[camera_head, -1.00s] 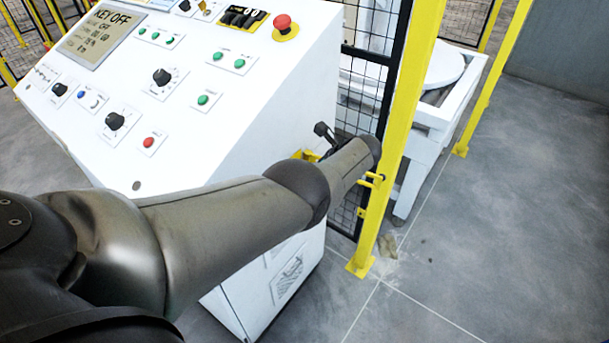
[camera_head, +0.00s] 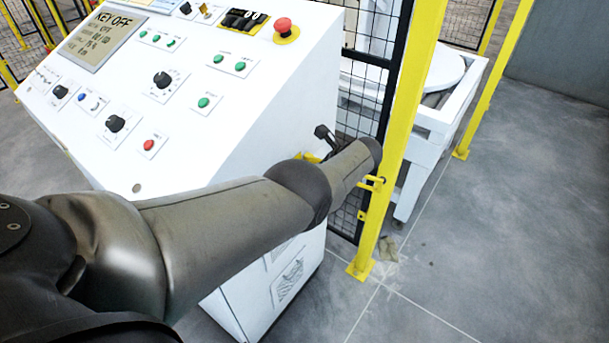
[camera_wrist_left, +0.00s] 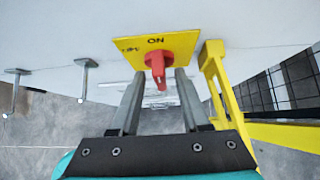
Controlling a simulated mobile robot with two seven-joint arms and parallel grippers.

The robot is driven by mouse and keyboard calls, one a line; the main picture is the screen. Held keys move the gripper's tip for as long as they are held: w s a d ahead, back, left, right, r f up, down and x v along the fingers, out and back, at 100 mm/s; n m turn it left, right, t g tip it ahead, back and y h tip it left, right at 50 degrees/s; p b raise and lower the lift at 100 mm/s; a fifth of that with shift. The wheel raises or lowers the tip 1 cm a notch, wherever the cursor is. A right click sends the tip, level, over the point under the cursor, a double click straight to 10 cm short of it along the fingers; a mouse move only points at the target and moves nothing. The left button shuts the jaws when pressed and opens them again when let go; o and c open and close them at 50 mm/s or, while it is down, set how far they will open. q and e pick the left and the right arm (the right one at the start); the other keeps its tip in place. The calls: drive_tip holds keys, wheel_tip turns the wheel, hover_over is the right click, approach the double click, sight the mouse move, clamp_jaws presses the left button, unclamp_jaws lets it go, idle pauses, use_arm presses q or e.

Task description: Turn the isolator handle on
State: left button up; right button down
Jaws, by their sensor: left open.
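In the left wrist view the isolator's red handle (camera_wrist_left: 155,67) sits on a yellow plate (camera_wrist_left: 188,47). The plate reads ON at its top edge, with a smaller blurred mark to its left. The handle's grip points down in the picture, away from the ON mark. My left gripper (camera_wrist_left: 159,76) is open, with one finger on each side of the handle's lower part; I cannot tell whether either finger touches it. In the head view a bit of yellow (camera_head: 309,157) shows on the cabinet's side behind my left arm, which hides the handle and fingers. My right gripper is not in view.
The white control cabinet (camera_head: 235,110) has a display reading KEY OFF (camera_head: 104,40) and a red mushroom button (camera_head: 284,26). A yellow fence post (camera_head: 397,150) stands close to my left forearm. A yellow bracket (camera_wrist_left: 216,75) is right of the gripper. Open floor lies right.

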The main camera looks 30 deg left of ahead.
use_arm(q)
drive_tip(key=p+v, duration=0.8)
drive_tip(key=v, duration=0.7)
drive_tip(key=shift+s+d, duration=0.1)
drive_tip(key=s+d+f+n+h+b, duration=0.1)
drive_tip(key=s+f+n+h+b, duration=0.1)
drive_tip(key=s+f, duration=0.65)
drive_tip(key=s+f+n+h+b, duration=0.1)
drive_tip(key=s+f+b, duration=0.15)
drive_tip(key=f, duration=1.05)
drive_tip(key=s+d+f+n+h+b, duration=0.1)
drive_tip(key=s+f+n+h+b, duration=0.1)
drive_tip(key=s+f, duration=0.7)
drive_tip(key=s+f+n+h+b, duration=0.1)
drive_tip(key=s+f+n, duration=0.3)
drive_tip(key=s, duration=0.5)
drive_tip(key=s+f+n+h+b, duration=0.1)
drive_tip(key=s+f+n+b, duration=0.1)
drive_tip(key=s+f, duration=0.6)
drive_tip(key=s+f+n+h+b, duration=0.2)
drive_tip(key=s+f+n, duration=0.3)
drive_tip(key=s, duration=0.6)
drive_tip(key=shift+d+f+n+t, duration=0.3)
drive_tip(key=shift+d+f, duration=0.05)
drive_tip(key=shift+f, duration=0.45)
drive_tip(key=shift+s, duration=0.1)
